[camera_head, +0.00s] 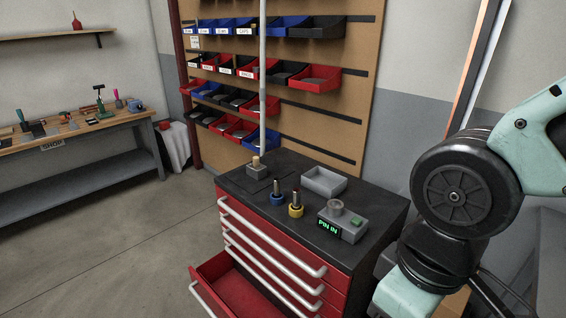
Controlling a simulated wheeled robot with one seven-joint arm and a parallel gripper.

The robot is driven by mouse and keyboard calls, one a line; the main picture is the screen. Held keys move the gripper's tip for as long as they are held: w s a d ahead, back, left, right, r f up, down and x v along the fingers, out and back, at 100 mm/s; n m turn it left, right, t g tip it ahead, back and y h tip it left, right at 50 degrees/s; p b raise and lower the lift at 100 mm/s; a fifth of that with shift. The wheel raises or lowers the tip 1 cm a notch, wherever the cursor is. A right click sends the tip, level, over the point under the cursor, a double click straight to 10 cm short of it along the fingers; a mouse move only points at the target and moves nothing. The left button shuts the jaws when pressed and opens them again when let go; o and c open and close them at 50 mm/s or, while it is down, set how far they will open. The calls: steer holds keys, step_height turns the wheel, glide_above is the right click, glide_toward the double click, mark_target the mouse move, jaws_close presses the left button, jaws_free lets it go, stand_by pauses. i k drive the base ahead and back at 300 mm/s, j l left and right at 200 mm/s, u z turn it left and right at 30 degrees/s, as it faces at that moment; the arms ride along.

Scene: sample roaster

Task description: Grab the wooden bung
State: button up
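A small tan peg that looks like the wooden bung (256,161) stands upright in a grey block (257,171) at the back left of the black cabinet top (237,185). How deep it sits in the block is too small to tell. My arm shows at the right side of the picture, but my gripper is outside the view.
On the cabinet top are a blue-based tool (277,198), a yellow-based one (296,210), an empty grey tray (324,181) and a grey device (343,227) reading "PIN IN". A lower red drawer (215,266) is open. A pale vertical pole (263,80) rises behind the bung.

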mark_target(256, 159)
steer(key=i+j+z, duration=0.2)
steer(key=j, duration=0.2)
steer(key=j+z, duration=0.2)
steer(key=j, duration=0.15)
steer(key=i+j+z, duration=0.2)
steer(key=j, duration=0.25)
steer(key=i+j, duration=0.15)
steer(key=j, duration=0.65)
steer(key=i+j+z, duration=0.1)
steer(key=j, duration=0.75)
steer(key=i+j, duration=0.1)
steer(key=j, duration=0.7)
steer(key=z, duration=0.05)
